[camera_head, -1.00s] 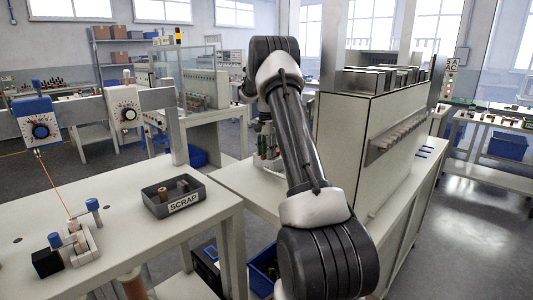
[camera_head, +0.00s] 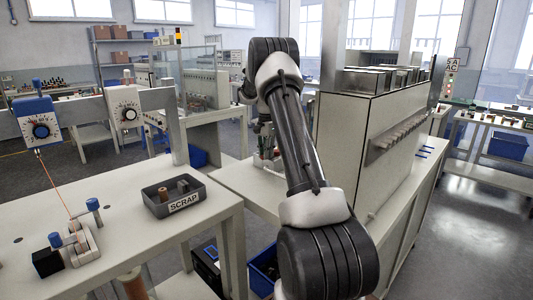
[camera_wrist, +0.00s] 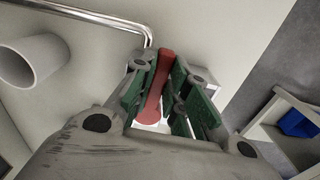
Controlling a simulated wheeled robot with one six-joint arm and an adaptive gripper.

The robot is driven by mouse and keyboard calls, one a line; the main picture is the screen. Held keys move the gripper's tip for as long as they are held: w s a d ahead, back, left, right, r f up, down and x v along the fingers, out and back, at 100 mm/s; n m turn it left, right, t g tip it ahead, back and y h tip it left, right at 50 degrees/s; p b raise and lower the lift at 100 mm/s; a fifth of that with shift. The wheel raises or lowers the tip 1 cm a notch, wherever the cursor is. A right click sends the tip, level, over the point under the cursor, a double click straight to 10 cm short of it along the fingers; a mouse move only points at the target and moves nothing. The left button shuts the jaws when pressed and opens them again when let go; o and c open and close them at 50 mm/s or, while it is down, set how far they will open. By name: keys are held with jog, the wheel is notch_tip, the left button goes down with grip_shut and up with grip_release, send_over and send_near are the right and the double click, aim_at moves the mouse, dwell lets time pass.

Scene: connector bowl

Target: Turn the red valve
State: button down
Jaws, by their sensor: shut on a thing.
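The red valve (camera_wrist: 157,88) shows in the wrist view as a red lever running between the two green-padded fingers of my gripper (camera_wrist: 162,90). The fingers are shut on it from both sides. Its mount is mostly hidden behind the gripper. In the head view my gripper (camera_head: 268,148) is partly covered by my own arm, and the valve cannot be made out there.
A bent metal pipe (camera_wrist: 105,18) and a white cylinder (camera_wrist: 32,62) are close by in the wrist view. In the head view a tall white cabinet (camera_head: 345,150) stands right of my arm. A scrap tray (camera_head: 160,207) sits on the left table.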

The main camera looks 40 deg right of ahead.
jog(key=w+m, duration=0.1)
jog(key=m, duration=0.1)
jog(key=w+m, duration=0.1)
jog(key=m, duration=0.1)
jog(key=shift+w+d, duration=0.1)
jog(key=shift+w, duration=0.05)
jog(key=w+m, duration=0.1)
jog(key=m, duration=0.1)
jog(key=w+d+m, duration=0.1)
jog(key=m, duration=0.1)
jog(key=shift+m, duration=0.4)
jog(key=m, duration=0.1)
jog(key=w+d+m, duration=0.1)
jog(key=m, duration=0.1)
jog(key=d+m, duration=0.1)
jog(key=shift+w+m, duration=0.3)
jog(key=shift+w+d+m, duration=0.2)
jog(key=shift+d+m, duration=0.3)
jog(key=shift+m, duration=0.55)
jog(key=shift+w+d+m, duration=0.15)
jog(key=shift+d+m, duration=0.35)
jog(key=shift+m, duration=0.55)
jog(key=c, duration=1.4)
grip_release()
jog(key=shift+r, duration=0.1)
